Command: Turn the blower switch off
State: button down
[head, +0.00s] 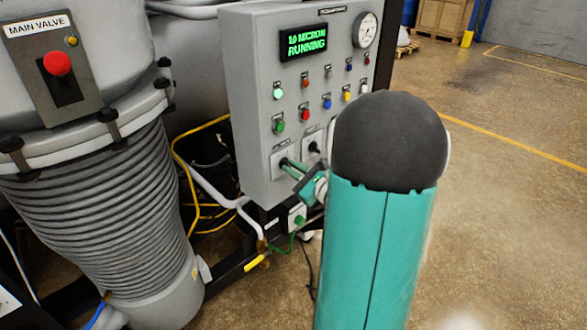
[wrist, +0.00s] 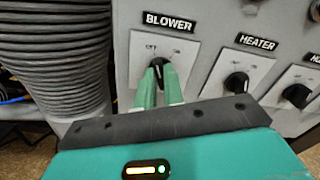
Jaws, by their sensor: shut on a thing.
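In the wrist view the black blower knob (wrist: 157,63) sits on a white plate (wrist: 180,50) under a BLOWER label (wrist: 168,20). OFF is printed at the plate's upper left; the mark at the upper right is hard to read. My gripper (wrist: 158,76) has its two green fingers shut on the knob, one on each side. The knob points roughly upward, but the fingers hide its lower part, so its exact setting is unclear. In the head view my gripper (head: 289,167) reaches the lower left of the grey control panel (head: 252,110), partly behind my arm.
A heater knob (wrist: 237,82) and another knob (wrist: 297,95) are to the right. Above are coloured buttons and a display (head: 304,42) reading "10 MICRON RUNNING". A ribbed grey bellows (head: 100,195) stands at left, with yellow cable (head: 180,160) between. Open floor lies right.

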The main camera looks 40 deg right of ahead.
jog(key=shift+n, duration=0.6)
jog(key=c, duration=1.5)
grip_release()
jog(key=shift+s, duration=0.15)
jog(key=s, duration=1.3)
jog(key=shift+s+d, duration=0.15)
jog(key=shift+s, duration=0.15)
